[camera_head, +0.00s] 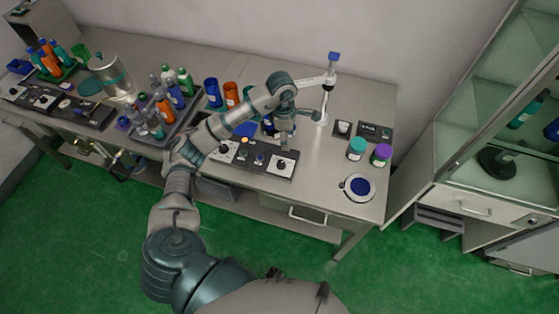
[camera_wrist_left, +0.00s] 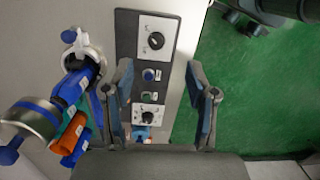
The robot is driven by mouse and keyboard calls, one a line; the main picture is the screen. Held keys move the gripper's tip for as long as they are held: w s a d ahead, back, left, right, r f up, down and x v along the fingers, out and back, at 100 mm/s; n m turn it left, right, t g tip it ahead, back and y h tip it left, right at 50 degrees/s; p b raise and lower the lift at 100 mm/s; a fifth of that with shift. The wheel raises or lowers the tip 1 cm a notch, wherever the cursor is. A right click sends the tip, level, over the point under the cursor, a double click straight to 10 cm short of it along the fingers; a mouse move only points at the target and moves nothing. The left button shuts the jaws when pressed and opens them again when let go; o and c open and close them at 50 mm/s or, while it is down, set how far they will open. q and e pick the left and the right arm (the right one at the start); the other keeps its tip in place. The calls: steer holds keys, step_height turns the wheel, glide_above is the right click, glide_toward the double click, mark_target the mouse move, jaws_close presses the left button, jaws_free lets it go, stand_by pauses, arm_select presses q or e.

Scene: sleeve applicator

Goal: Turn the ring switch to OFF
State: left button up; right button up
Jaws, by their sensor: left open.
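A dark control panel (camera_head: 262,158) lies along the front edge of the table. It carries a black rotary knob on a white plate (camera_head: 282,165) at its right end, and small buttons. In the left wrist view the panel shows a far knob (camera_wrist_left: 156,41), a blue button (camera_wrist_left: 149,75), a green button (camera_wrist_left: 148,97) and a near knob (camera_wrist_left: 148,115). I cannot read the labels or tell which control is the ring switch. My left gripper (camera_head: 287,133) is open and empty above the panel; its fingers (camera_wrist_left: 160,68) straddle it in the wrist view. My right gripper is not in view.
A slim stand (camera_head: 323,110) rises behind the gripper. Teal (camera_head: 356,148) and purple-capped (camera_head: 381,154) jars and a round dish (camera_head: 358,187) stand right. A glass cabinet (camera_head: 500,120) is beyond.

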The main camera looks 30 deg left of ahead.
arm_select(q)
steer(key=a+y, duration=0.1)
steer(key=a, duration=0.1)
glide_above(280, 162)
step_height(280, 162, down, 6)
step_height(280, 162, down, 10)
steer(key=shift+d+r+p, duration=0.1)
steer(key=shift+r+p, duration=0.1)
steer(key=shift+p, duration=0.1)
steer(key=shift+f, duration=0.35)
steer(key=shift+c, duration=0.2)
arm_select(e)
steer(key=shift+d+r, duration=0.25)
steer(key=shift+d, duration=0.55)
arm_select(q)
jaws_close()
